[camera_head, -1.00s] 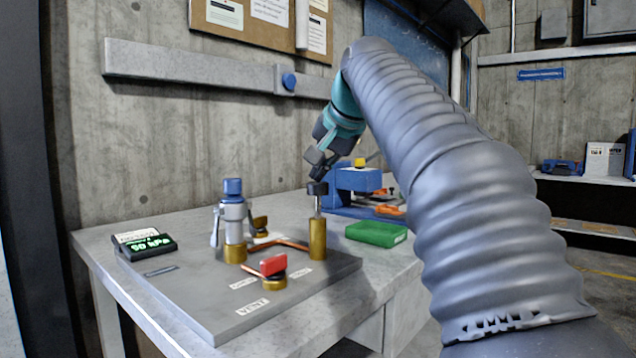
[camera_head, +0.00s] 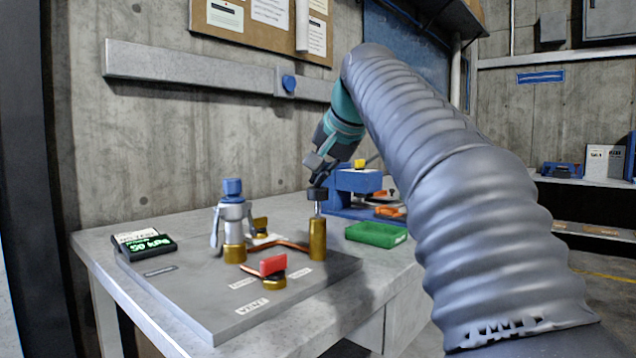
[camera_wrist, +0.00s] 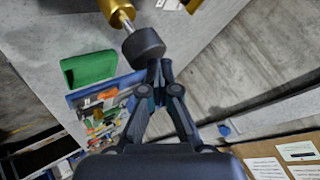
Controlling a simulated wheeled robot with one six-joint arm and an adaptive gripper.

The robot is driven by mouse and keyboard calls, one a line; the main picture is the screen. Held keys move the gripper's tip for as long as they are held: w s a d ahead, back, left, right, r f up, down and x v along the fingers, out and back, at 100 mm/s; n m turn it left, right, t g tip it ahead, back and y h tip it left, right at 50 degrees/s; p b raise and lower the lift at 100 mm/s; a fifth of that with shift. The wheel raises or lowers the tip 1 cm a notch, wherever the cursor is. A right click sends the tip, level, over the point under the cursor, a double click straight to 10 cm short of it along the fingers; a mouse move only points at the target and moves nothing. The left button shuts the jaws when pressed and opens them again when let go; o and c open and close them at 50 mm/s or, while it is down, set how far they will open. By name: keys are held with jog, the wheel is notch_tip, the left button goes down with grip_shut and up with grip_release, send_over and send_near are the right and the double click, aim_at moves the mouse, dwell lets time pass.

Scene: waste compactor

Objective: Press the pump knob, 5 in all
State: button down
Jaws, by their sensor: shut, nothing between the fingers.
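The pump is an upright brass cylinder (camera_head: 317,240) with a thin silver rod topped by a dark round knob (camera_head: 317,194). The knob also shows in the wrist view (camera_wrist: 143,44), with the brass cylinder (camera_wrist: 118,10) behind it. My gripper (camera_head: 318,181) is shut and empty, directly above the knob. In the wrist view my fingertips (camera_wrist: 160,66) meet at the knob's near edge and appear to touch it. The exact contact is hard to see. A short length of rod shows between knob and cylinder.
A green box (camera_head: 376,234) and a blue vise-like device (camera_head: 352,182) stand close to the right and behind.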

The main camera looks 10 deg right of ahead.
aim_at(320, 188)
jog(key=shift+f+b, duration=0.75)
jog(key=shift+f, duration=0.35)
dwell(0.8)
dwell(0.3)
jog(key=shift+r+p, duration=2.4)
jog(key=shift+p, duration=0.15)
notch_tip(320, 188, up, 2)
jog(key=shift+r+p, duration=0.25)
jog(key=shift+p, duration=0.75)
jog(key=shift+r, duration=1.25)
